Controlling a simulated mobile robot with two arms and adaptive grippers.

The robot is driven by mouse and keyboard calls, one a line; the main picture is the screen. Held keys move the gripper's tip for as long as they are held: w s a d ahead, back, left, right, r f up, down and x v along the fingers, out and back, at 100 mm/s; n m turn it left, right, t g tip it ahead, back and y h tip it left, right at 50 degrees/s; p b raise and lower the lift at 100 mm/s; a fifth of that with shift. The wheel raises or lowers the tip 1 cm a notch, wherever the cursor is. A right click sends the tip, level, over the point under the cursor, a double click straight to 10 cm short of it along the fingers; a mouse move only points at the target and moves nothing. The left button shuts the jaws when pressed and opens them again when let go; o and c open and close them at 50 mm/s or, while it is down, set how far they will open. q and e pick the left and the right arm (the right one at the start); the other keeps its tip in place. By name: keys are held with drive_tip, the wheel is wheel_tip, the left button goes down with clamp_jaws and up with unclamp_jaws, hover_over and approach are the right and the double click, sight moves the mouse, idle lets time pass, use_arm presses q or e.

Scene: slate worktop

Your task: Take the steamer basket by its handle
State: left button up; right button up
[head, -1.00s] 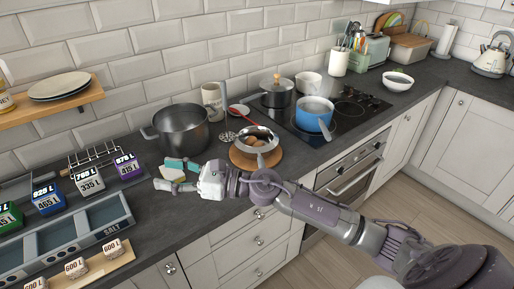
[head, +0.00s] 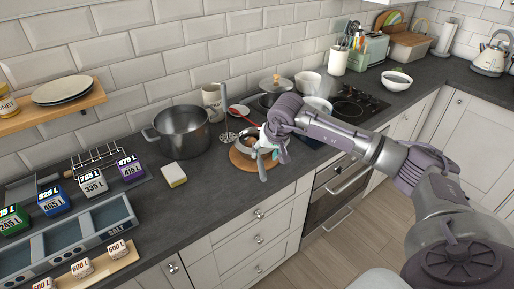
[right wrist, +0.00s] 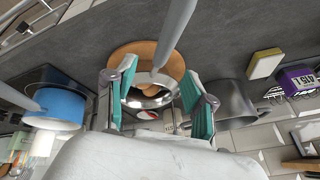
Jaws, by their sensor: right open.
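The steamer basket (head: 249,142) is a shiny metal bowl on a round wooden board (head: 237,158), partly hidden by my right gripper in the head view. In the right wrist view the basket (right wrist: 148,101) holds brown, egg-like items (right wrist: 150,89). Its long grey handle (right wrist: 176,38) runs from the basket toward the top of that picture. My right gripper (right wrist: 157,92) is open, with one teal-padded finger on each side of the basket and handle. I cannot tell whether it touches the handle. My right gripper also shows over the basket in the head view (head: 271,144). My left gripper is not in view.
A large grey pot (head: 182,133) stands left of the board, with a sponge (head: 173,176) in front. The blue saucepan (right wrist: 58,108) is close by on the hob. Labelled containers (head: 90,180) stand at the left. The worktop between sponge and board is clear.

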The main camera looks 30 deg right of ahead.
sight(261, 161)
drive_tip(key=shift+x, duration=0.75)
drive_tip(key=p+x, duration=0.3)
drive_tip(key=x, duration=0.2)
drive_tip(key=shift+a, duration=0.1)
drive_tip(key=shift+w+f, duration=0.1)
drive_tip(key=shift+f, duration=0.15)
drive_tip(key=shift+r, duration=0.1)
clamp_jaws()
